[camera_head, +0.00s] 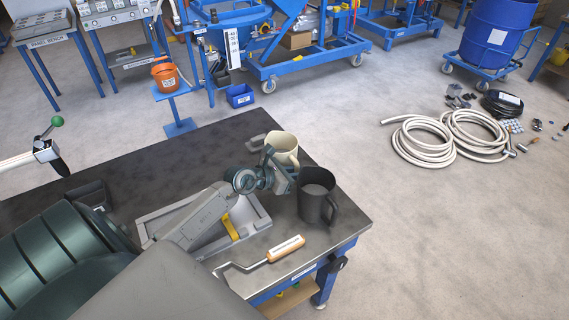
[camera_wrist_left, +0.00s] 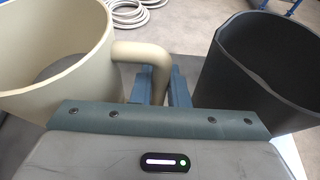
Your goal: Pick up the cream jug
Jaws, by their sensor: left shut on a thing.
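The cream jug (camera_head: 284,147) stands near the far right corner of the dark table (camera_head: 140,152). My left gripper (camera_head: 275,170) reaches it from the front left in the head view. In the left wrist view the cream jug (camera_wrist_left: 50,50) fills the left side, and its curved handle (camera_wrist_left: 145,55) passes between the fingers of the gripper (camera_wrist_left: 162,88). The gripper is shut on the handle. Whether the jug's base is off the table is hidden. My right gripper does not show.
A dark grey jug (camera_head: 316,198) stands just right of the gripper, and in the left wrist view the dark jug (camera_wrist_left: 255,70) is close beside the fingers. A grey tray (camera_head: 256,222) and a wooden-handled tool (camera_head: 286,249) lie nearer. The table's right edge is close.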

